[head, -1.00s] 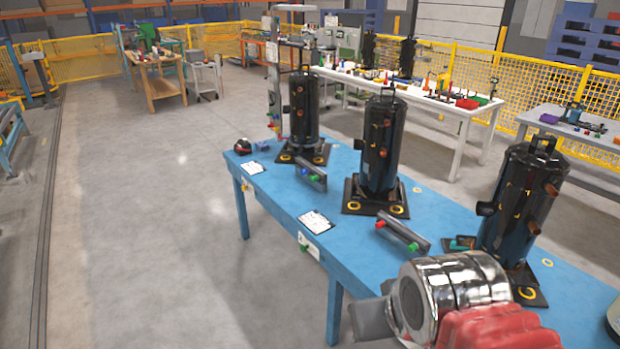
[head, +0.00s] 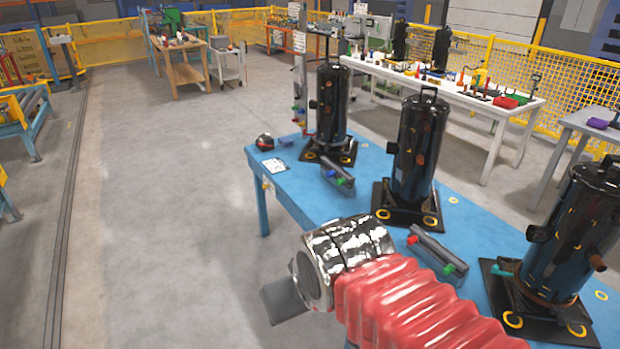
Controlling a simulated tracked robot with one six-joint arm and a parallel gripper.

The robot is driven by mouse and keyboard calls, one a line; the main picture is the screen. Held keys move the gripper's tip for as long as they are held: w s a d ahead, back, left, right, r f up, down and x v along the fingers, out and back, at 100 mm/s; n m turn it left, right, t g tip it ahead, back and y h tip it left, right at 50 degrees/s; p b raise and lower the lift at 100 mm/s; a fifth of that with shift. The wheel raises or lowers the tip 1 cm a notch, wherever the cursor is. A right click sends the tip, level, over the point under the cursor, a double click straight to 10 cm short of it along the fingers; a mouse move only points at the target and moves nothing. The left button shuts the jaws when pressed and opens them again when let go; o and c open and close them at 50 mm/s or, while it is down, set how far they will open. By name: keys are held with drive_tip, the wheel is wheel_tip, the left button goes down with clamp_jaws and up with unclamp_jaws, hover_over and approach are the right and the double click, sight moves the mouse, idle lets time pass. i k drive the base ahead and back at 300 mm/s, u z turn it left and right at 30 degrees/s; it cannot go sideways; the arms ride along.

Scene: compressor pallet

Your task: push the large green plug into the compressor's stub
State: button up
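Three black compressors stand on the blue table: left (head: 331,112), middle (head: 415,155) and right (head: 572,238). Short side stubs show on them, such as a black stub (head: 538,233) and a copper stub (head: 597,262) on the right one. A grey holder (head: 432,251) in front of the middle compressor carries a green plug (head: 449,269) and a red plug (head: 412,239). A second holder (head: 338,175) has blue and green plugs. Which green plug is the large one, I cannot tell. My gripper (head: 284,300) is left of the table's near part in the picture; its fingers are unclear.
The blue table (head: 462,215) runs from back left to front right. A white sheet (head: 274,165) lies at its far end. A white bench (head: 510,105) with tools stands behind. The floor (head: 170,220) to the left is clear.

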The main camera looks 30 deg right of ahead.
sight(339, 182)
drive_tip(key=u, duration=0.4)
drive_tip(key=i, duration=2.4)
drive_tip(key=z, duration=0.55)
